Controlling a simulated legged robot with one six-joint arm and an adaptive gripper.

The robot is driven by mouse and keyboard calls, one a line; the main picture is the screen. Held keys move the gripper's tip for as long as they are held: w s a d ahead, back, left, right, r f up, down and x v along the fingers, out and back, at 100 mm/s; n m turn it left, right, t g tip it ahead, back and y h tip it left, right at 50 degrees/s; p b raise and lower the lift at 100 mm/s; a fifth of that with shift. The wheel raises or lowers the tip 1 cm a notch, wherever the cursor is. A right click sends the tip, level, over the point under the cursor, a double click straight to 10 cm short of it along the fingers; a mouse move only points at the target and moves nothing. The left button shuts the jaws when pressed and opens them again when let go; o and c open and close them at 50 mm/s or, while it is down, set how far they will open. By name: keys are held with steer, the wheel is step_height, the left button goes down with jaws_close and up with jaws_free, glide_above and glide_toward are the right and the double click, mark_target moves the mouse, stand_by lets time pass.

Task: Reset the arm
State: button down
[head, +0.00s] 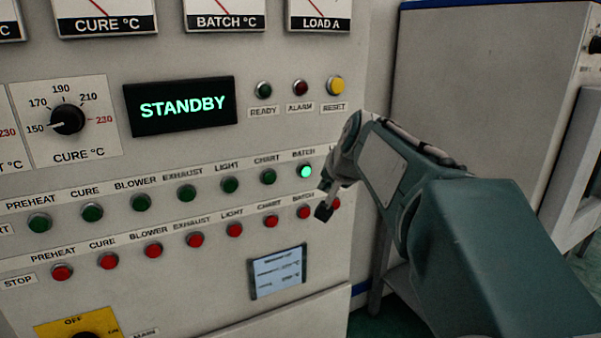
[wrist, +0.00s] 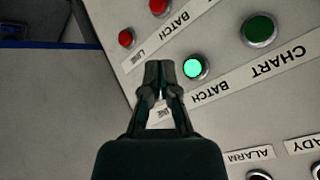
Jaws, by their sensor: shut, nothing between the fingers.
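My gripper (head: 324,211) is shut and empty in front of the control panel (head: 215,60), near the right end of its button rows. The green BATCH start button (head: 306,172) is lit bright green, just up and left of my gripper in the head view. In the wrist view my gripper's fingertips (wrist: 158,66) are together. The lit BATCH button (wrist: 193,67) is just right of them, with a visible gap in the picture. Whether the fingertips touch the panel is hard to tell. My gripper covers part of the rightmost buttons and labels.
A display (head: 180,105) reads STANDBY. A yellow RESET button (head: 336,85) is above my arm. Red stop buttons (head: 235,230) form the lower row, with a small screen (head: 277,272) below. A grey cabinet (head: 480,90) and a side table (head: 575,185) stand at right.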

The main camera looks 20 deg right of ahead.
steer(key=s+a+f+n+g, duration=0.1)
steer(key=s+a+f+n, duration=0.1)
steer(key=s+a+f, duration=0.3)
steer(key=s+a+f+n+g, duration=0.1)
steer(key=s+a+f+n, duration=0.2)
steer(key=s, duration=0.7)
steer(key=s+a+f+n+g, duration=0.1)
steer(key=s+a+f+n, duration=0.2)
steer(key=s+a+f, duration=0.3)
steer(key=shift+s+a+f+y, duration=0.3)
steer(key=shift+s+a, duration=0.05)
steer(key=shift+s, duration=0.85)
steer(key=shift+d, duration=0.1)
